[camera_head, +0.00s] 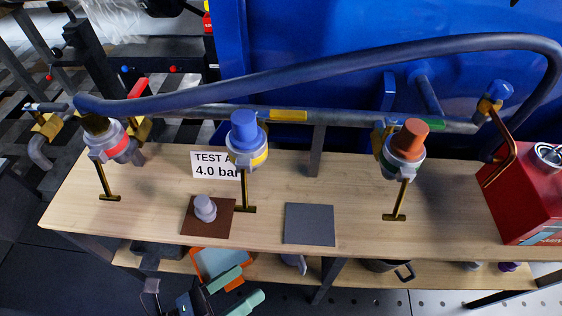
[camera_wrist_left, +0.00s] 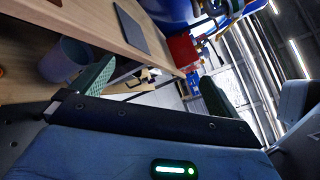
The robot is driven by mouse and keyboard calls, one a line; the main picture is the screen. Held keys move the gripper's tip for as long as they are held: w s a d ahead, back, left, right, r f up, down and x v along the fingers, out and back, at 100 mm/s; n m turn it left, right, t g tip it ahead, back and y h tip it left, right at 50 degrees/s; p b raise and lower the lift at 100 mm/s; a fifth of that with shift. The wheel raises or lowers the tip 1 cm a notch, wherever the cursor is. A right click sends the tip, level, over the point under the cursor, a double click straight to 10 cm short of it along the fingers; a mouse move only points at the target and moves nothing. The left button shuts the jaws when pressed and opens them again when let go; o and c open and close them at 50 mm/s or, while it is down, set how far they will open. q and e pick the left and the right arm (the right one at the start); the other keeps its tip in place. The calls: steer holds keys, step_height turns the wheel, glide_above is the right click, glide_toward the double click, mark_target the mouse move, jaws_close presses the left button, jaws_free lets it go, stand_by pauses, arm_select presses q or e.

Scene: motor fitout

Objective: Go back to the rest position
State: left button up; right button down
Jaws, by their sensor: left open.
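My left gripper (camera_head: 236,290) is at the bottom of the head view, in front of the bench's front edge and lower than its top. Its two green fingers are apart with nothing between them. The wrist view shows the same open fingers (camera_wrist_left: 155,88), with the bench to the left. The wooden bench (camera_head: 350,195) stands beyond the gripper. My right gripper is in neither view.
Valves with blue (camera_head: 244,125) and orange (camera_head: 409,137) caps line the bench's back under a thick hose (camera_head: 300,75). A grey knob (camera_head: 205,208) stands on a brown mat (camera_head: 222,222). A grey mat (camera_head: 310,225) lies bare. A red box (camera_head: 525,200) stands right.

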arm_select(q)
steer(key=s+a+f+n+y+p, duration=0.2)
steer(key=s+a+n+y+p, duration=0.2)
steer(key=n, duration=0.7)
steer(key=s+a+f+n+g+y+p, duration=0.1)
steer(key=s+a+n+y+p, duration=0.2)
steer(key=n, duration=0.9)
steer(key=s+a+f+n+g+y+p, duration=0.1)
steer(key=s+a+n+y+p, duration=0.3)
steer(key=n, duration=0.7)
steer(key=shift+s+a+f+n+y+p, duration=0.3)
steer(key=shift+a+f+n+p, duration=0.15)
steer(key=shift+f, duration=0.35)
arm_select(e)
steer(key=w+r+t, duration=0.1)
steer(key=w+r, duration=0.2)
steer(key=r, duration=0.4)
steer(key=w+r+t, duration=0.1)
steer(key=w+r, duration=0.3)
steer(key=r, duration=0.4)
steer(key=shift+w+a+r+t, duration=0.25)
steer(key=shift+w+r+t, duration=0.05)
